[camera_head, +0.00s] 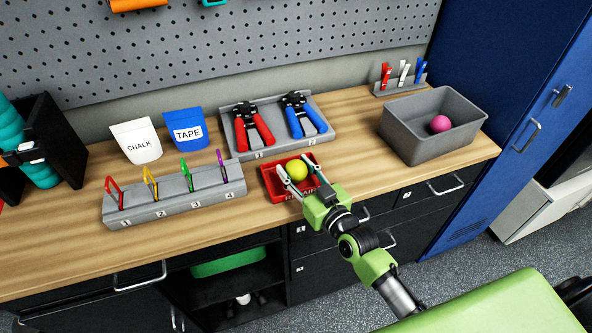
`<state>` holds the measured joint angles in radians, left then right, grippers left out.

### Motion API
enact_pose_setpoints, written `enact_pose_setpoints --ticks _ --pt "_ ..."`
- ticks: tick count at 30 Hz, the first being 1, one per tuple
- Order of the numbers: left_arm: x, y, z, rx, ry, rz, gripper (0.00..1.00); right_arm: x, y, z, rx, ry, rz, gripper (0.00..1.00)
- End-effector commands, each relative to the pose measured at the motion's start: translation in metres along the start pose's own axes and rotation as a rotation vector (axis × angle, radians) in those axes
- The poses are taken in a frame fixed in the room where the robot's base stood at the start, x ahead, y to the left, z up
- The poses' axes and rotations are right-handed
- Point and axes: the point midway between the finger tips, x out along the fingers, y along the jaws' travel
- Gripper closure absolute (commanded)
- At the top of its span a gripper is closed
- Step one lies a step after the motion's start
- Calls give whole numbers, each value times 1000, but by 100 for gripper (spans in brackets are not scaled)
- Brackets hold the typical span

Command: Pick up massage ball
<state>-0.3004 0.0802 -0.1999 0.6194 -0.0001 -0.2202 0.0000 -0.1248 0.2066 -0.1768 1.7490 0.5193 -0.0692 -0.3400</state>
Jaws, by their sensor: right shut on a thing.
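A yellow-green massage ball (297,170) sits at a small red tray (270,181) near the front middle of the wooden bench. My right gripper (299,174) reaches in from the lower right, with its fingers on either side of this ball and shut on it. I cannot tell whether the ball touches the tray floor. A second, pink ball (440,124) lies in a grey bin (410,140) at the right end of the bench. My left gripper is not in view.
A grey rack (170,203) with several coloured clips stands left of the tray. Behind are red and blue hand grips (255,128) on a grey holder, with chalk (137,140) and tape (186,132) pouches to their left. Bare wood lies between tray and bin.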

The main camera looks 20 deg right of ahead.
Motion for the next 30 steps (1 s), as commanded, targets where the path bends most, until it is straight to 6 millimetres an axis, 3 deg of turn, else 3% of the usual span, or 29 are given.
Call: enact_pose_setpoints --ticks 8,15,23,30 --pt "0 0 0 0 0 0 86 0 0 -4 0 2 0 83" --pt "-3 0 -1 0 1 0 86 -3 -1 -36 1 5 1 83" --pt "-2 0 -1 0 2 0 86 -46 -28 -88 3 4 1 83" --pt "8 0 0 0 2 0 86 -94 -59 -108 3 -1 1 83"
